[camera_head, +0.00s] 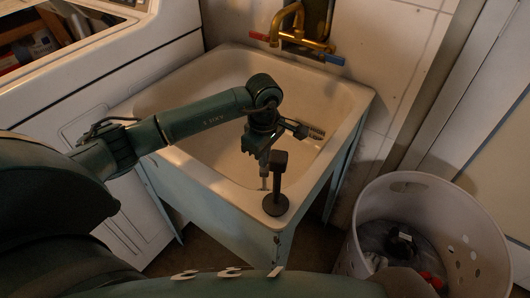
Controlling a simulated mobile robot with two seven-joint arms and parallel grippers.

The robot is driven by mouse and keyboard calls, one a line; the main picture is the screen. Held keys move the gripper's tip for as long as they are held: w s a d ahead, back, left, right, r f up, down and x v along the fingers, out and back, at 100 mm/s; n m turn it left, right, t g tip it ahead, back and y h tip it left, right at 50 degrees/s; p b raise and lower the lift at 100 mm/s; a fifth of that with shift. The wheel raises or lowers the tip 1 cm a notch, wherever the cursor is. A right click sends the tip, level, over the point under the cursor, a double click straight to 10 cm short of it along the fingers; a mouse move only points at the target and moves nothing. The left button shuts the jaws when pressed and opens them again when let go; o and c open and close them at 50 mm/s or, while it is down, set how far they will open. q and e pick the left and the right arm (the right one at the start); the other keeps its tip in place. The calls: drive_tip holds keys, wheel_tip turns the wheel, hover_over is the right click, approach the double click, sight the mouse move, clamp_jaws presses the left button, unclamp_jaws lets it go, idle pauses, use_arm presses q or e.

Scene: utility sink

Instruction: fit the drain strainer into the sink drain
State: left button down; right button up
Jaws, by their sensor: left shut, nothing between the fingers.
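The utility sink (355,98) is a cream basin on pale blue legs. A dark piece with a round base, an upright stem and a blocky top (276,203) stands on its front right rim; it looks like the drain strainer. My left gripper (264,184) points down just left of this piece's stem, over the front of the basin. It is shut and holds nothing. Whether it touches the stem cannot be told. The drain is not visible; my left arm covers part of the basin. My right gripper is out of view.
A brass faucet (303,42) with red and blue handles is at the back of the sink. A white perforated basket (366,215) with dark and red items stands at right. A white appliance (130,60) is at left. A grey slotted patch shows on the basin's right side.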

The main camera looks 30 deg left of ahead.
use_arm(q)
drive_tip(key=shift+f, duration=0.5)
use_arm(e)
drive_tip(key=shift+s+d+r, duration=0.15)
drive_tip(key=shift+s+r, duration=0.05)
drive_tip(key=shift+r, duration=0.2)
use_arm(q)
drive_tip(key=shift+f, duration=0.1)
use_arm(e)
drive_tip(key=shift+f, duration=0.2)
use_arm(q)
drive_tip(key=shift+f+b, duration=0.25)
drive_tip(key=shift+b, duration=0.2)
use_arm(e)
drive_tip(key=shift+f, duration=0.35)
use_arm(q)
drive_tip(key=shift+f, duration=0.1)
drive_tip(key=shift+r+p, duration=1.2)
drive_tip(key=shift+r, duration=0.85)
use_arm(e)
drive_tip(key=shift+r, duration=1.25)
